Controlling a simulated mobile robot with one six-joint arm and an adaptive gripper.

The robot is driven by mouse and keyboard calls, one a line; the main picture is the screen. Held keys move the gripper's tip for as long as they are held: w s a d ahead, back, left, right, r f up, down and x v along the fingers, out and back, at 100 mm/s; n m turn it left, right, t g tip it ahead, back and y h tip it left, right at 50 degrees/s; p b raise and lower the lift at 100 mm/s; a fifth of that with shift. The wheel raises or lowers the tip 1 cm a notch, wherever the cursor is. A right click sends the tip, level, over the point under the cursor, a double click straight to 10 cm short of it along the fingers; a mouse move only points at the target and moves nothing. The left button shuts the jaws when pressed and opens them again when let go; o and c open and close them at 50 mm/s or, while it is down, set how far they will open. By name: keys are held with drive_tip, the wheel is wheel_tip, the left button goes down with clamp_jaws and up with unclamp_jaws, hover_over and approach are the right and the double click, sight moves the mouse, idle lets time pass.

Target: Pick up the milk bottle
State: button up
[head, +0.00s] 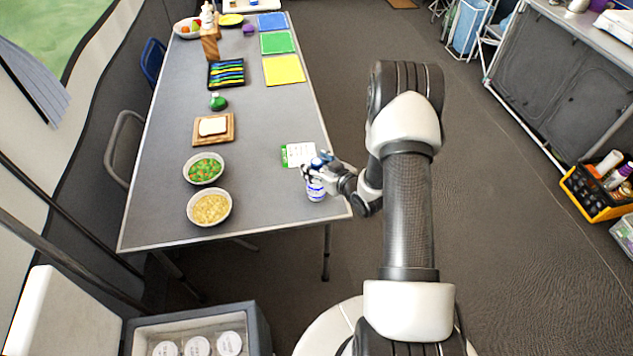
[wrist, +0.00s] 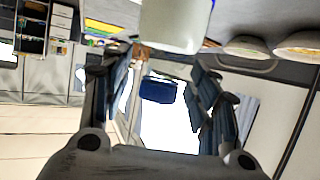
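The milk bottle (head: 316,189), white with blue markings, stands upright near the front right corner of the grey table (head: 265,205). My gripper (head: 318,166) is at the bottle's upper part and hides its top. In the wrist view, which looks upside down, a smooth whitish body, apparently the bottle (wrist: 176,22), shows at the top edge, just beyond the fingertips. My gripper (wrist: 165,62) is open there, with its fingers wide apart and nothing visibly held. I cannot tell whether the fingertips reach around the bottle.
A green-and-white card (head: 300,154) lies just behind the bottle. A bowl of pale food (head: 209,207), a bowl with green and orange pieces (head: 203,168) and bread on a board (head: 213,127) are to the left. Bare table separates them from the bottle.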

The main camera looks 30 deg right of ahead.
clamp_jaws()
idle(0.5)
idle(0.3)
